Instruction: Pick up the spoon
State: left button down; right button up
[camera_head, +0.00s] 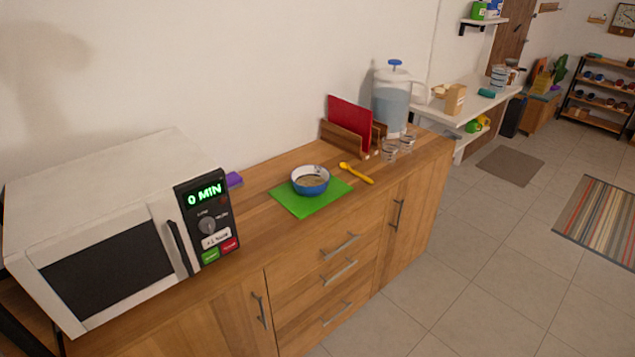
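A yellow spoon (356,173) lies on the wooden counter (258,205). It is just right of a green mat (291,204), on which a blue and white bowl (310,181) stands. The bowl holds something brownish. The spoon is in full view and nothing covers it. Neither of my grippers shows in the head view.
A white microwave (105,215) stands at the counter's left, its display reading 0 MIN. Behind the spoon are a wooden holder with a red board (350,118), a water pitcher (392,100) and glasses (389,148). The tiled floor (430,260) in front is clear.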

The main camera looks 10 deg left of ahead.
aim_at(344, 165)
jog(key=u, duration=0.2)
jog(key=i+l+u, duration=0.15)
jog(key=u, duration=0.25)
jog(key=l+u, duration=0.4)
jog(key=i+l+u, duration=0.15)
jog(key=u, duration=0.25)
jog(key=l+u, duration=0.4)
